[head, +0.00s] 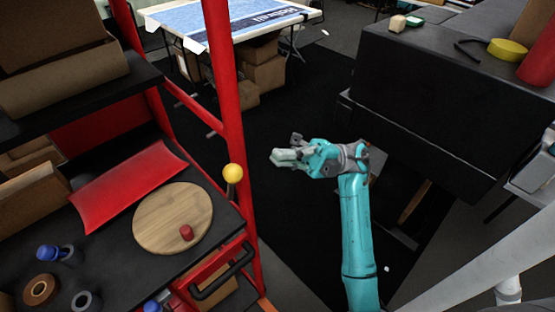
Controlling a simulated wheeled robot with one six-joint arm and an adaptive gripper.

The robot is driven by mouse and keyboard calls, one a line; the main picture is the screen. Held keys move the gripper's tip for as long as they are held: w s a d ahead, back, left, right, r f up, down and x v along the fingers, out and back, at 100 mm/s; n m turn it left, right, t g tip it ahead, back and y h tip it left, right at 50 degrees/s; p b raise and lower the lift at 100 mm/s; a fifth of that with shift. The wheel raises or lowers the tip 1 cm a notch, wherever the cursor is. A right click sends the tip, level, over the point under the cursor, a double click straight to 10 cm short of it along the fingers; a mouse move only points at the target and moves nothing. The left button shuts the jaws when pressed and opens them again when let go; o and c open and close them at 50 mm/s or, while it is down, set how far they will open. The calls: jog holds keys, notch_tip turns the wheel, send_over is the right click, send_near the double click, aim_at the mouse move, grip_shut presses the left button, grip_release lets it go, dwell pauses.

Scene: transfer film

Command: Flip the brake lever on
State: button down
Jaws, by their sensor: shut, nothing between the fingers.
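The brake lever appears to be the dark stem with a yellow ball knob (233,173) beside the red upright post of the cart, at the shelf's right edge. The knob is at the top and the stem stands roughly upright below it. My gripper (275,158) is to the right of the knob, apart from it, over the dark floor. Its fingers are together with nothing between them, pointing left toward the post. The lever's base is hard to make out against the dark shelf edge.
The red post (222,80) rises just behind the knob. A black handle (222,272) juts out below. A dark cabinet (430,95) stands right.

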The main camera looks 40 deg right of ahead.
jog(key=s+d+f, duration=0.1)
jog(key=d, duration=0.6)
jog(key=shift+s+d+f, duration=0.15)
jog(key=shift+d+f, duration=0.05)
dwell(0.3)
